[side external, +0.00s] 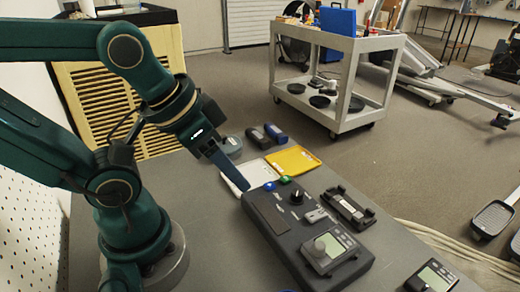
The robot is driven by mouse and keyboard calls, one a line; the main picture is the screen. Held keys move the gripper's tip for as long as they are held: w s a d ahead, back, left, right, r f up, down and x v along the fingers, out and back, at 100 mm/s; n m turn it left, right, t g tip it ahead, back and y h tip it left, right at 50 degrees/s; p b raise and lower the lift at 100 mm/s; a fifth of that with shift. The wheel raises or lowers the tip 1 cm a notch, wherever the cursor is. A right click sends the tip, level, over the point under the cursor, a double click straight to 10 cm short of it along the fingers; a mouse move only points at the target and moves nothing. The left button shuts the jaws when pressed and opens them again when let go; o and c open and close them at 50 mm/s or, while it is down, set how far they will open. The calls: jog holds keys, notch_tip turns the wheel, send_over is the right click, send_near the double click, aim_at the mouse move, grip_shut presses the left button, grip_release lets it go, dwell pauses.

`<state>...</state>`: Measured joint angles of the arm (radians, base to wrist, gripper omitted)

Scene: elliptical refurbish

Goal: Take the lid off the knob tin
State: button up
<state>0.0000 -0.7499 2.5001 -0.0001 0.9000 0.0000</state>
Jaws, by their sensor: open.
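A round, low grey tin (231,145) stands at the back of the grey table, just right of my wrist in the side external view. It looks like the knob tin with its lid on, but it is small and partly behind my arm, so I cannot make out the seam. My gripper (236,180) points down and to the right, in front of the tin and over the left side of the white tray (262,169). It is open and appears empty. Its fingers overlap in this view, so the gap between them is hidden.
A yellow tray (307,158) lies beside the white one. Two dark bottle-like items (266,137) lie behind. A dark console (280,240) with knobs and a display fills the front. A black bracket-like part (350,207) lies to its right. Bare table (205,245) is left of the console.

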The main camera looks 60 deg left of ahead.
jog(key=shift+o, duration=0.7)
